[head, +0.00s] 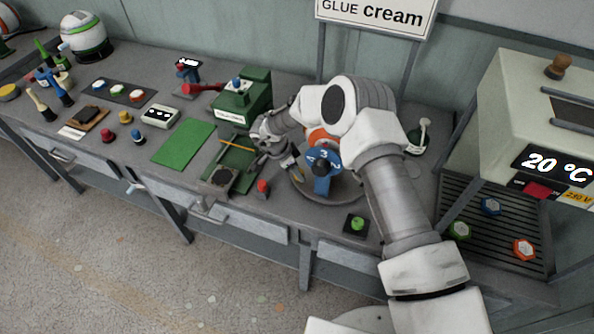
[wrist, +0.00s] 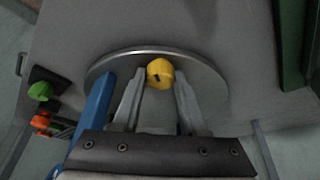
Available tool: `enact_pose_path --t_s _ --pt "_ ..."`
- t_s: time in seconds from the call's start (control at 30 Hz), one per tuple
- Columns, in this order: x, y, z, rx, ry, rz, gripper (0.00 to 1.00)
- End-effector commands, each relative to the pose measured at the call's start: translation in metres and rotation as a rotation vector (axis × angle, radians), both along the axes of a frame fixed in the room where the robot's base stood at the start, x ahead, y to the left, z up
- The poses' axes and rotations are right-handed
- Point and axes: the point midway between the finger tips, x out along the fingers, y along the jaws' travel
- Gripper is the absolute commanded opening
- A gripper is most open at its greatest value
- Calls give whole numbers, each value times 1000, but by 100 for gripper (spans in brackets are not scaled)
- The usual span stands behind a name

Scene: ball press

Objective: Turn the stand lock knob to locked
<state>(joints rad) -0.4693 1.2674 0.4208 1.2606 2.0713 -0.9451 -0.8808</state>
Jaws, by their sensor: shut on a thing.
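The stand lock knob is a small yellow knob (wrist: 160,70) with a dark mark, in the middle of the wrist view. My gripper (wrist: 156,86) has one finger on each side of it and is shut on it. The knob's lock position cannot be read. The stand has a round grey base plate (wrist: 211,80) behind the knob and a blue part (wrist: 93,112) left of my fingers. In the head view my gripper (head: 289,166) is at the stand, whose blue numbered part (head: 322,184) shows; my arm partly covers the stand, and the knob is not clear there.
A green button on a black base (head: 357,224) and a red button (head: 263,187) stand near the bench's front edge. A green press (head: 246,97) and a tray (head: 243,160) lie left of the stand. A heater box (head: 520,110) stands at right. A green mat (head: 184,142) is bare.

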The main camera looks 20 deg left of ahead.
Motion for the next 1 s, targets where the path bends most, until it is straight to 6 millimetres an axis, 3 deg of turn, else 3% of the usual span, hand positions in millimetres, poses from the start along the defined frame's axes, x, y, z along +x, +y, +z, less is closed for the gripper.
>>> enact_pose_path --t_s 0.07,0.47,1.0 --pt "0 0 0 1 -1 0 0" --pt "0 1 -1 2 0 -50 0" --pt "3 3 -4 4 1 -482 0"
